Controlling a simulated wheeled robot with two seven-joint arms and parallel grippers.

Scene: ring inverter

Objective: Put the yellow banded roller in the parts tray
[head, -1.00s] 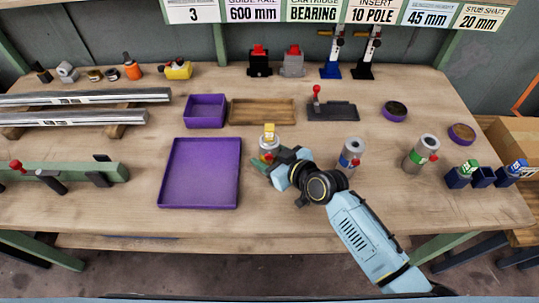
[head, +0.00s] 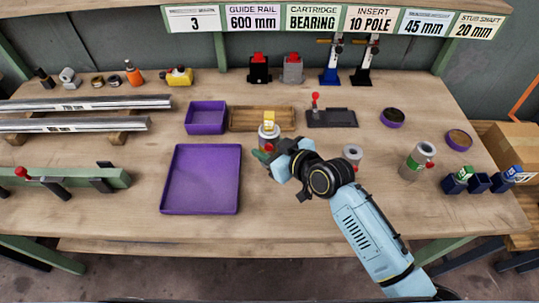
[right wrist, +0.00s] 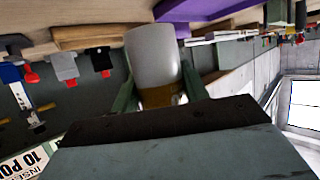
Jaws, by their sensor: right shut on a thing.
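In the right wrist view the roller's grey body (right wrist: 155,58) and a dull yellow band sit between the two green fingers (right wrist: 158,92). A large shallow purple tray (head: 165,180), which looks like the parts tray, is empty. My left gripper is out of view.
A small purple bin (head: 206,131) and a wooden tray (head: 233,128) lie behind. Guide rails (head: 80,105) and a green fixture (head: 85,177) lie to the left.

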